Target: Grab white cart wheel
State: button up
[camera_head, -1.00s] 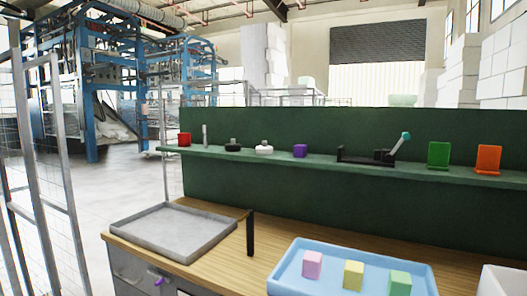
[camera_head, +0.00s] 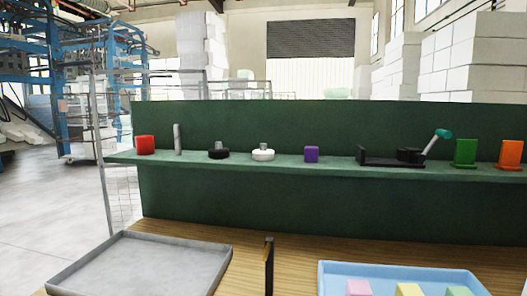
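The white cart wheel (camera_head: 263,154) sits on the green shelf (camera_head: 217,165), slightly left of the picture's middle. It is a low white disc with a grey metal piece on top. A similar black wheel (camera_head: 219,154) sits to its left, and a purple cube (camera_head: 311,154) stands to its right. The white wheel is apart from both and nothing covers it. My gripper does not show in the head view.
A red block (camera_head: 146,145) and a grey cylinder (camera_head: 178,140) stand further left on the shelf. A black fixture with a teal-tipped lever (camera_head: 408,154) stands right. Below are a grey tray (camera_head: 62,279), a black post (camera_head: 269,265) and a blue tray (camera_head: 330,268).

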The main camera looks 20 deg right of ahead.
aim_at(262, 154)
jog(key=i+j+z, duration=0.15)
jog(key=j, duration=0.25)
jog(key=i+j+z, duration=0.1)
jog(key=j, duration=0.3)
jog(key=i+j+z, duration=0.15)
jog(key=j, duration=0.3)
jog(key=i+j+z, duration=0.1)
jog(key=j, duration=0.35)
jog(key=i+j+z, duration=0.15)
jog(key=j, duration=0.3)
jog(key=i+j+z, duration=0.1)
jog(key=j, duration=0.35)
